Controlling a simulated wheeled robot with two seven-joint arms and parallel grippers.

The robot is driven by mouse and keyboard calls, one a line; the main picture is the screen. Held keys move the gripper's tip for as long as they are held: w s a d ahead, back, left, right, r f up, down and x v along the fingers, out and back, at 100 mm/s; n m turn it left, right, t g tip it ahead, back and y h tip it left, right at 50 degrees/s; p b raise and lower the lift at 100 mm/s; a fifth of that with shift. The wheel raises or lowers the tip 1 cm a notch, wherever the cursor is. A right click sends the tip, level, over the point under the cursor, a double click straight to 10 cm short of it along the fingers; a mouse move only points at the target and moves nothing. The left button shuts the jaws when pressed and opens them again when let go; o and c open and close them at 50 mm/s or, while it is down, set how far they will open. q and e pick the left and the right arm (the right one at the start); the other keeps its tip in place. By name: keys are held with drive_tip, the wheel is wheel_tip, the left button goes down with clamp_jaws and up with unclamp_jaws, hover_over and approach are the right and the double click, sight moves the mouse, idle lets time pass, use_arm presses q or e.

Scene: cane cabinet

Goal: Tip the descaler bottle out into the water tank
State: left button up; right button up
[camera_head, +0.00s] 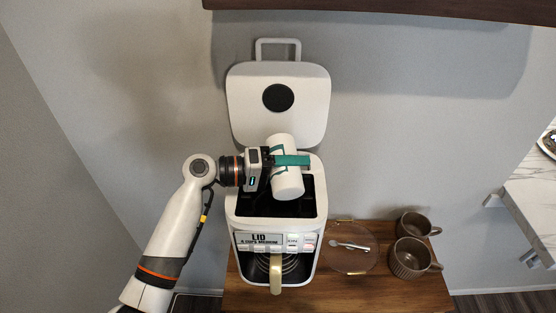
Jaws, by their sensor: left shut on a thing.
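The water tank (305,207) is the dark open well in the top of the white machine, below the bottle. The machine's lid (310,94) stands raised at the back. The bottle and gripper hide part of the tank, and I cannot tell whether liquid is flowing. My right gripper is not in view.
The machine stands on a wooden cabinet top (400,290). To its right are a clear round tray (343,263) with a spoon (350,246) and two brown mugs (408,262). A white counter (535,200) is at the far right, and a dark shelf (400,8) runs overhead.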

use_arm(q)
drive_tip(key=shift+w+a+f+n+p, duration=0.1)
drive_tip(key=shift+w+n+p, duration=0.25)
drive_tip(key=shift+w+n, duration=0.15)
idle(0.5)
drive_tip(key=shift+w+f+n+g+p, duration=0.1)
drive_tip(key=shift+f+n+g+p, duration=0.15)
drive_tip(key=shift+n+p, duration=0.5)
idle(0.6)
drive_tip(key=shift+r, duration=0.15)
